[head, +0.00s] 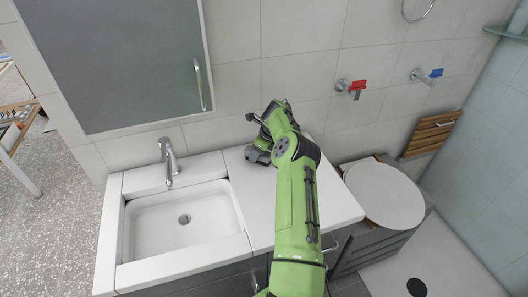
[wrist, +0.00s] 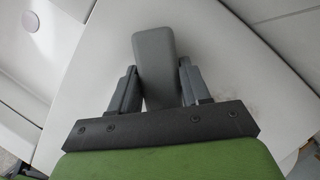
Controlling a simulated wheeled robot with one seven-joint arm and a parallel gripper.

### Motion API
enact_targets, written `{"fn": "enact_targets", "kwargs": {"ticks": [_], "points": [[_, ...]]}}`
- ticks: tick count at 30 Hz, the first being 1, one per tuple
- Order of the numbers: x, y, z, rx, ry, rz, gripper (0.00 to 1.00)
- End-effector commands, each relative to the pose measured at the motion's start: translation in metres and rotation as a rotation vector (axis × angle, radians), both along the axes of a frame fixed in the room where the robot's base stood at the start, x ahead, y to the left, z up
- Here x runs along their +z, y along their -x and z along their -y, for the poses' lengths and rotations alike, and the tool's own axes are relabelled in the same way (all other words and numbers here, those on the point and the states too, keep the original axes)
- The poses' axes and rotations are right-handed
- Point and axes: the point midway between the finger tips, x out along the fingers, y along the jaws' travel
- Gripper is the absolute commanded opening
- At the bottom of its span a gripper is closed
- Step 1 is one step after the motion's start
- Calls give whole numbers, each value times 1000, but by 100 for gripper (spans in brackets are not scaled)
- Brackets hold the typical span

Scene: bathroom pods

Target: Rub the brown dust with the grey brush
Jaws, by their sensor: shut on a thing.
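My gripper (wrist: 158,88) is shut on the grey brush (wrist: 155,58), a smooth grey block that sticks out past the fingers in the wrist view. In the head view my gripper (head: 258,154) is low over the back left part of the white counter (head: 320,210), right of the basin. The brush cannot be told apart from the gripper there, and whether it touches the counter is unclear. A faint dark smudge (wrist: 226,87) on the white surface lies right of the fingers in the wrist view; I cannot tell for sure that it is the brown dust.
The white basin (head: 146,225) with a chrome tap (head: 169,160) is left of the counter. A grey mirror cabinet (head: 125,60) hangs above. A toilet with a round lid (head: 384,194) stands to the right, below red (head: 356,86) and blue (head: 434,74) taps.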

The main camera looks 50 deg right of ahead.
Motion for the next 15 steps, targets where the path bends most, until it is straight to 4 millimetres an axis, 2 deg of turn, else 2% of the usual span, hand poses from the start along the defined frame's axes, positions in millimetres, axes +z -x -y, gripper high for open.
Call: {"fn": "enact_targets", "kwargs": {"ticks": [5, 15], "points": [[0, -3, -4, 1, 1, 1, 22], [-4, -17, -31, 1, 1, 1, 22]]}}
